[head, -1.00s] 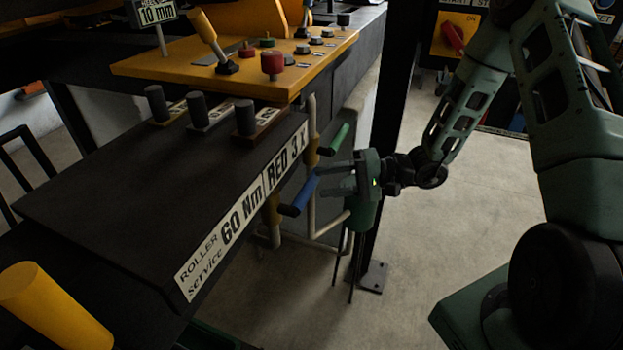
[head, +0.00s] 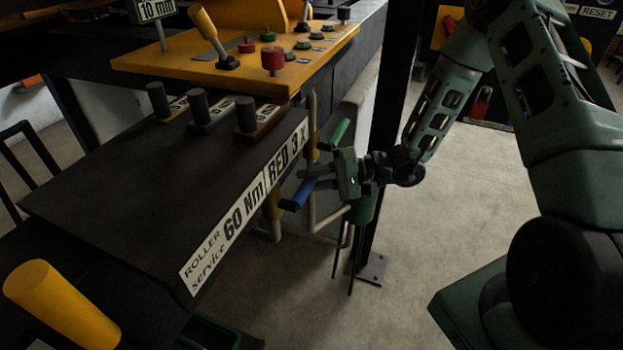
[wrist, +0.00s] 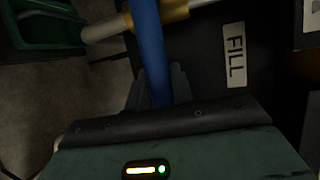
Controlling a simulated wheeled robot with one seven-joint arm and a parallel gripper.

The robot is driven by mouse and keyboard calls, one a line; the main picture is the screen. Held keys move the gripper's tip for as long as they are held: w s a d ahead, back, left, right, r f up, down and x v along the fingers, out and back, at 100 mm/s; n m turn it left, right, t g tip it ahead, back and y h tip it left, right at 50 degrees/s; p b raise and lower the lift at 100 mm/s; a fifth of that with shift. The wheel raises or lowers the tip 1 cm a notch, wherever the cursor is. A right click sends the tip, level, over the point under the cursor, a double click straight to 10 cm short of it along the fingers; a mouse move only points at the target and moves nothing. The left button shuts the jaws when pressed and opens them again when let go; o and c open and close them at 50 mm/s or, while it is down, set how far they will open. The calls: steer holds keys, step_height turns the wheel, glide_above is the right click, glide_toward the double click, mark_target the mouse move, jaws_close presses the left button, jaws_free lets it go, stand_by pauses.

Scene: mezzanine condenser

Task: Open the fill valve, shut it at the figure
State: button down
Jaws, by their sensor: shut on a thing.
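The fill valve's blue lever (head: 297,196) sticks out below the right edge of the dark table. In the wrist view the blue lever (wrist: 149,45) runs down between my fingers, beside a white FILL label (wrist: 235,56). The lever meets a brass-coloured fitting (wrist: 172,10) on a pale pipe (wrist: 104,29). My gripper (head: 312,178) is shut on the blue lever, and its fingers (wrist: 160,88) lie on both sides of it. A sign reading 10 mm (head: 156,10) stands at the top left, its upper part cut off. No level reading is legible.
A green lever (head: 340,131) sits just above my gripper. The dark table (head: 130,195) carries several dark pegs and a 60 Nm label (head: 243,213). A yellow control panel (head: 190,75) with knobs stands behind.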

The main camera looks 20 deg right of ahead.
steer(key=shift+f, duration=0.1)
steer(key=s+a+f+m+t+y+b, duration=0.4)
steer(key=f+m, duration=0.4)
steer(key=m, duration=1)
steer(key=shift+s+a+f+t+b, duration=0.4)
steer(key=shift+s+a+t+b, duration=0.05)
steer(key=shift+s+a+t, duration=0.45)
steer(key=c, duration=1.2)
jaws_free()
